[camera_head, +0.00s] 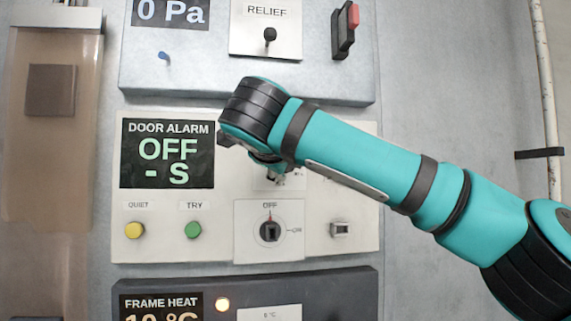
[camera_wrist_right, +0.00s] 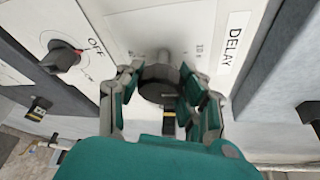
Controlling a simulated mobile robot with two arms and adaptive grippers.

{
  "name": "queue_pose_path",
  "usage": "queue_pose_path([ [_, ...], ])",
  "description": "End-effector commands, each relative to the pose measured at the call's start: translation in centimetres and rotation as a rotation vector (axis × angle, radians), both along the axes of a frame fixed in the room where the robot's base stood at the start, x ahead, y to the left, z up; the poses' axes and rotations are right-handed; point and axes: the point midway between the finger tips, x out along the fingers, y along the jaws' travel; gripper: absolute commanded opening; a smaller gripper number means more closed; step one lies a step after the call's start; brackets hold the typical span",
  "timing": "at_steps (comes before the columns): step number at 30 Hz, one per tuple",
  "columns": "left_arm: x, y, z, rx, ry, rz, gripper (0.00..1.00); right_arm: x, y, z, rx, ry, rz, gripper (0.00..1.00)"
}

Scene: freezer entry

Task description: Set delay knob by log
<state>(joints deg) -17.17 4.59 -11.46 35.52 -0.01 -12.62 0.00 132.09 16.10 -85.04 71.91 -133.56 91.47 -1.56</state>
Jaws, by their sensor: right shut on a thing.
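The delay knob (camera_wrist_right: 158,92) is a dark round knob below the DELAY label (camera_wrist_right: 232,42) in the wrist view. My right gripper (camera_wrist_right: 157,82) is shut on it, with a finger on each side. In the head view my right gripper (camera_head: 272,178) is mostly hidden behind my arm, and the delay knob cannot be made out. The door alarm display (camera_head: 167,153) reads "OFF" and "- S". Below the gripper, the door alarm's mode knob (camera_head: 270,231) points up at OFF. No log is in view. My left gripper is not in view.
A yellow QUIET button (camera_head: 134,230), a green TRY button (camera_head: 193,230) and a small switch (camera_head: 340,229) share the panel. The RELIEF panel (camera_head: 265,28) is above, and the frame heat panel (camera_head: 340,290) is below. A pipe (camera_head: 545,90) runs up the wall at right.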

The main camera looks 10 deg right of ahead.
Motion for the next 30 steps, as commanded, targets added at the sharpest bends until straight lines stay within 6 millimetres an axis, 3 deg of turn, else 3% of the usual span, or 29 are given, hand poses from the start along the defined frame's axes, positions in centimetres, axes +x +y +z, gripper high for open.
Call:
queue_pose_path([
  [7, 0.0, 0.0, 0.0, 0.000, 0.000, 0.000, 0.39, 0.0, 0.1, 0.1, -0.004, -0.001, 0.001, 0.05],
  [8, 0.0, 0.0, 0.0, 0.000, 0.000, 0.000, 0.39, 0.0, 0.1, 0.1, -0.004, -0.001, 0.001, 0.39],
  [13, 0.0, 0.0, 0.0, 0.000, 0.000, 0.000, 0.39, 0.0, 0.0, 0.0, -0.002, -0.001, 0.001, 0.61],
  [23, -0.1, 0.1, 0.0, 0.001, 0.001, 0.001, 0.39, -0.3, 0.1, 0.1, -0.001, -0.001, 0.001, 0.63],
  [30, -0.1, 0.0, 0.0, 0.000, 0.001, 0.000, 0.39, -3.7, 1.5, 0.8, -0.004, -0.002, 0.003, 0.63],
])
